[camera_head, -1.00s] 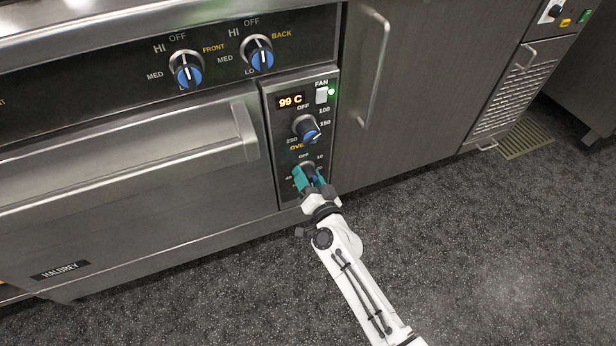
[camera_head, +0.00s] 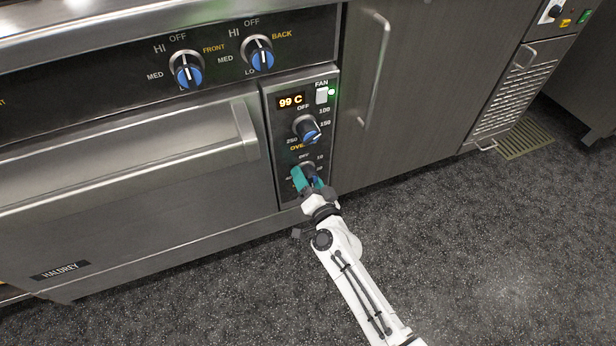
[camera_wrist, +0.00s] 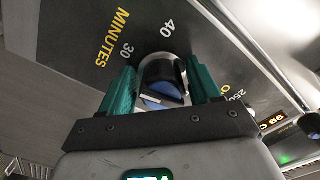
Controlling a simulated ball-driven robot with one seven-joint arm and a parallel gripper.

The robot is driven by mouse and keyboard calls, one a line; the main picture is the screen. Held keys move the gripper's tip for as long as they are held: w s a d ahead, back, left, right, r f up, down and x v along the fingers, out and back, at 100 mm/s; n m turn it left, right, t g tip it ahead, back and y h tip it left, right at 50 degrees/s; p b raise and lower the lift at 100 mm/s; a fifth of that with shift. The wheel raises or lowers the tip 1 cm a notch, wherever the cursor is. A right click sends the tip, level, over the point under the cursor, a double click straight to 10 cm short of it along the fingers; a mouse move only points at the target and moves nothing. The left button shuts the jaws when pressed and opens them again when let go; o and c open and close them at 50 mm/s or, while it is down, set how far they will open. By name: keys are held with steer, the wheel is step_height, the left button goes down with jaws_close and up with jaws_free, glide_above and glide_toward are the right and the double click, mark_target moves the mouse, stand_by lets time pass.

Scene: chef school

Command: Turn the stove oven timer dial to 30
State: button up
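The oven timer dial, a dark round knob with a blue face and a pale ring, sits low on the oven's control panel (camera_head: 270,135). In the wrist view the timer dial (camera_wrist: 164,80) lies between the two teal fingers of my gripper (camera_wrist: 162,90). The printed 30 and 40 and the word MINUTES show above left of it. In the head view my gripper (camera_head: 308,180) covers most of the dial. One finger is on each side of the dial; whether both press on it I cannot tell. The number it points to is not clear.
Just above is the oven temperature dial (camera_head: 306,129), with a 99 C display (camera_head: 291,101) and a fan switch (camera_head: 321,96). Two burner knobs (camera_head: 186,70) are higher up. The oven handle (camera_head: 246,130) is left of the panel. The floor (camera_head: 450,260) is open.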

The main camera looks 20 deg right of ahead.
steer(key=shift+o, duration=1)
steer(key=shift+r, duration=0.1)
steer(key=shift+d, duration=0.1)
steer(key=s+p, duration=0.1)
steer(key=s, duration=0.9)
steer(key=shift+s+p, duration=0.3)
steer(key=shift+s, duration=0.1)
steer(key=w+n, duration=0.2)
steer(key=w, duration=0.1)
steer(key=w+n, duration=0.3)
steer(key=w, duration=0.1)
steer(key=w+r+n, duration=0.1)
steer(key=w+n, duration=0.2)
steer(key=shift+w+d, duration=0.2)
steer(key=shift+w, duration=0.1)
